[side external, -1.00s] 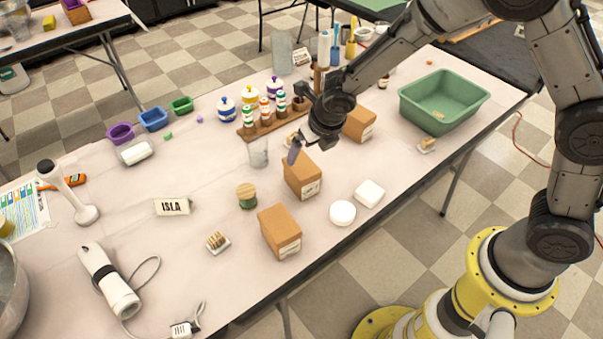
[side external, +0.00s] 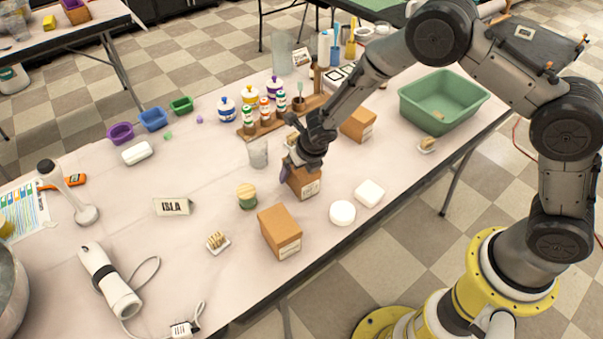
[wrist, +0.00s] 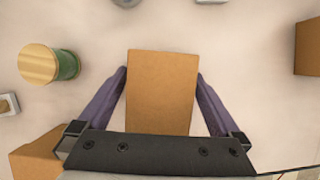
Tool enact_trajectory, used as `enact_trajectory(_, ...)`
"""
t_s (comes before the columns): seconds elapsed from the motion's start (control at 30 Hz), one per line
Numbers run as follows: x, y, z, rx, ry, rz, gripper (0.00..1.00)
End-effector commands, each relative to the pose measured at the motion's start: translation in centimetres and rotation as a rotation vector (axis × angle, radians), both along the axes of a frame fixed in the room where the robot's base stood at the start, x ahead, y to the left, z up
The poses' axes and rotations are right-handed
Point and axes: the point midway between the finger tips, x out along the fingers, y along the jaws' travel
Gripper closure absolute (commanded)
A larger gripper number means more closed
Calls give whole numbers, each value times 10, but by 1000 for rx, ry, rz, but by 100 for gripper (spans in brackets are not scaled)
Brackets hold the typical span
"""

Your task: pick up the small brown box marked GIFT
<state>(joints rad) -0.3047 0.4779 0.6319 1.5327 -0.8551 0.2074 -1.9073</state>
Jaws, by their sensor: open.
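Three brown boxes stand on the table: a middle box (side external: 303,187), a near box (side external: 280,232) and a far box (side external: 358,125). The white labels are too small to read, so I cannot tell which says GIFT. My gripper (side external: 299,167) is down at the middle box, hiding part of its top. In the wrist view, my gripper (wrist: 161,73) is open, with one purple finger on each side of the middle box (wrist: 160,92). The fingers are close to its sides; I cannot tell whether they touch it. The near box (wrist: 38,152) and far box (wrist: 308,48) show at the wrist view's edges.
A green jar with a wooden lid (side external: 247,196) stands left of the middle box, and a clear cup (side external: 258,153) behind it. White round (side external: 342,213) and rounded square (side external: 369,193) soaps lie to the right. A green tub (side external: 443,101) stands at the far right.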

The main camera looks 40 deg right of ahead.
Motion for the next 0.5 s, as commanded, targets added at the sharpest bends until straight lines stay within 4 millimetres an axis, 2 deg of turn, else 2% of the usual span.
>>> enact_trajectory(0.13, 0, 0, 0, 0, 0, 0, 2)
enact_trajectory(0.5, 0, 0, 1, 0, 0, 0, 68)
